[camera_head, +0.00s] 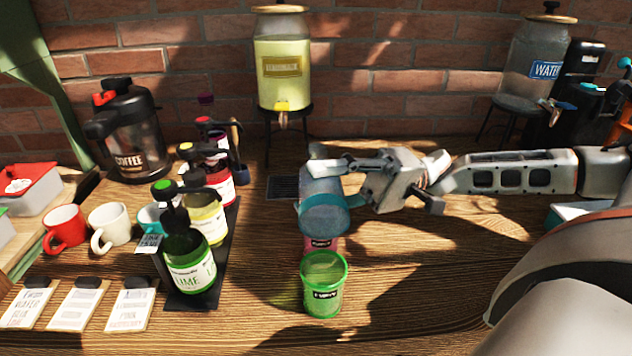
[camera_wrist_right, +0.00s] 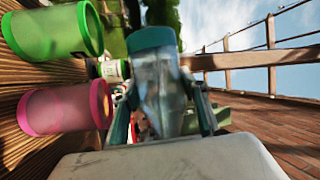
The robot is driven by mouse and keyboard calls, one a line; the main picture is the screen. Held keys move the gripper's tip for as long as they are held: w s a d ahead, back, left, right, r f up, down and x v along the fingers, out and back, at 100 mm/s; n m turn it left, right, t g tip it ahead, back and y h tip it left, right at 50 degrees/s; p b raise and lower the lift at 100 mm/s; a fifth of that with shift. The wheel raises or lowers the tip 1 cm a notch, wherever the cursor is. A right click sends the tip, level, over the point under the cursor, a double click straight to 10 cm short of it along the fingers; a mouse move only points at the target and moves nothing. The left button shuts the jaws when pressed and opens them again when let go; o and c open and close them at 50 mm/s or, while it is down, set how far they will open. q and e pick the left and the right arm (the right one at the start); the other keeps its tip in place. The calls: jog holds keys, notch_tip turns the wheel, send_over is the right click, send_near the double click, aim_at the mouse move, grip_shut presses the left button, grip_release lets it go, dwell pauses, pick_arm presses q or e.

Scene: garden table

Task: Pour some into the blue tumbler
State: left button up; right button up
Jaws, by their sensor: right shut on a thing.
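My right gripper (camera_head: 352,180) is shut on a clear, bluish vessel (camera_head: 322,184) with a teal band at one end. The vessel is strongly tilted, its teal end toward the head camera, above the pink tumbler (camera_head: 320,243). It also shows between the fingers in the right wrist view (camera_wrist_right: 165,85). I cannot tell whether it is the blue tumbler or a jug, and no stream of liquid is clear. The green tumbler (camera_head: 323,287) stands upright in front of the pink one, which the vessel partly hides. My left gripper is not in view.
Syrup bottles, including a lime one (camera_head: 190,262), stand on a black rack at the left. A yellow drink dispenser (camera_head: 283,70) and a water dispenser (camera_head: 533,65) stand behind.

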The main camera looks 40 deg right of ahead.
jog(key=shift+s+a+m, duration=0.2)
jog(key=shift+s+m, duration=0.1)
dwell(0.4)
